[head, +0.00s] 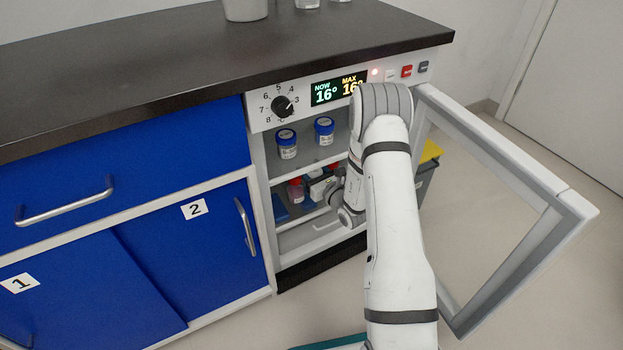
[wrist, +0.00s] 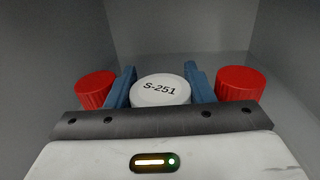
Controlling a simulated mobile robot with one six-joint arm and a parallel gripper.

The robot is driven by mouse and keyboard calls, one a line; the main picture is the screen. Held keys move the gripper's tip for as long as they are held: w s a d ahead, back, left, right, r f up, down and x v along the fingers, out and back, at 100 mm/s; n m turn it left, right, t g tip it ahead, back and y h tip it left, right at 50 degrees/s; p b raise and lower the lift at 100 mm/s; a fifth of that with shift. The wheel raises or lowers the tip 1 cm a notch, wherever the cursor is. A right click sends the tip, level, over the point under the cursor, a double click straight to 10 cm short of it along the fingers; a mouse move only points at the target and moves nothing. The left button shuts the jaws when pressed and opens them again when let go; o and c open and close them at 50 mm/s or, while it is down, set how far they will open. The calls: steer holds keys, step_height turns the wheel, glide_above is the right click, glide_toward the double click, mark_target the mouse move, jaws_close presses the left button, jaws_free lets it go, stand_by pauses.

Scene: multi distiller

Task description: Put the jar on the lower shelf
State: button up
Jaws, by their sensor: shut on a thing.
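My gripper (wrist: 160,72) is shut on a jar with a white lid (wrist: 160,90) marked S-251. Its blue fingers press on both sides of the jar; the jar's body is hidden below the lid and the gripper. In the head view my arm reaches into the open cabinet, and my gripper (head: 318,186) is at the level of the lower shelf (head: 300,216). The held jar is mostly hidden there. I cannot tell whether its base touches the shelf.
Red-lidded jars stand close on the left (wrist: 95,90) and right (wrist: 240,84) of the gripper. Two blue-lidded jars (head: 287,144) (head: 324,130) stand on the upper shelf (head: 305,167). The glass door (head: 490,150) is open to the right. Grey walls enclose the space behind.

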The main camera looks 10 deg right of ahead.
step_height(320, 180, down, 3)
steer(key=shift+r+b, duration=0.2)
steer(key=shift+b, duration=0.25)
steer(key=shift+w+f+b, duration=0.2)
steer(key=shift+b, duration=0.1)
steer(key=shift+r, duration=0.15)
steer(key=shift+f, duration=0.25)
steer(key=o, duration=0.8)
